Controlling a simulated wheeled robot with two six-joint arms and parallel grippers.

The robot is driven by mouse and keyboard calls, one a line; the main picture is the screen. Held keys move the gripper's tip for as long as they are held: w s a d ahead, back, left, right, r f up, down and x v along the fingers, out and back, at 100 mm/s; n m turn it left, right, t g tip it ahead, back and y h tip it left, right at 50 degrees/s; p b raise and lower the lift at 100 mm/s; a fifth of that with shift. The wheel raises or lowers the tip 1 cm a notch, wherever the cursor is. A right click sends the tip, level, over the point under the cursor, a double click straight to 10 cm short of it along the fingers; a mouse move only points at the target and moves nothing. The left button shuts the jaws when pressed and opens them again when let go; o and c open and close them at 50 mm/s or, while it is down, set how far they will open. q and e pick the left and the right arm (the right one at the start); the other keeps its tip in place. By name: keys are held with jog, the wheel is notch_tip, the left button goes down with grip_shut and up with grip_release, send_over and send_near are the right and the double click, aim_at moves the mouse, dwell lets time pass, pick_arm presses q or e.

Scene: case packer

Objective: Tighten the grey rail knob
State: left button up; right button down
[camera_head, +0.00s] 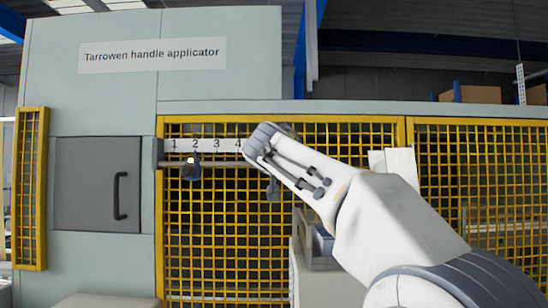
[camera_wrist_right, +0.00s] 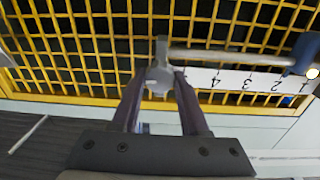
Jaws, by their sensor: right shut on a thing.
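The grey knob (camera_wrist_right: 159,76) shows in the right wrist view at the end of the rail, between my right gripper's fingertips. My right gripper (camera_wrist_right: 157,88) is shut on it. The rail (camera_wrist_right: 225,57) runs from there to the right in that view. In the head view the rail (camera_head: 222,164) lies in front of the yellow mesh, and my right arm covers its right part, the fingers and most of the knob. A grey piece (camera_head: 273,190) hangs below my wrist there. My left gripper is in neither view.
A dark blue slider (camera_head: 191,168) sits on the rail below mark 2 of the number scale (camera_head: 205,145). It also shows in the wrist view (camera_wrist_right: 304,52). A grey door with a black handle (camera_head: 120,196) is at the left. Yellow mesh guards (camera_head: 480,190) close off the back.

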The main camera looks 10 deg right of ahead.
jog(key=n, duration=1.7)
jog(key=shift+t+y+b, duration=0.3)
jog(key=shift+b, duration=0.05)
jog(key=shift+f, duration=0.1)
jog(key=shift+c, duration=2.1)
grip_release()
jog(key=s+a+b, duration=0.2)
jog(key=s+b, duration=0.3)
jog(key=s, duration=0.5)
jog(key=shift+s+f+b, duration=0.2)
jog(key=shift+b, duration=0.2)
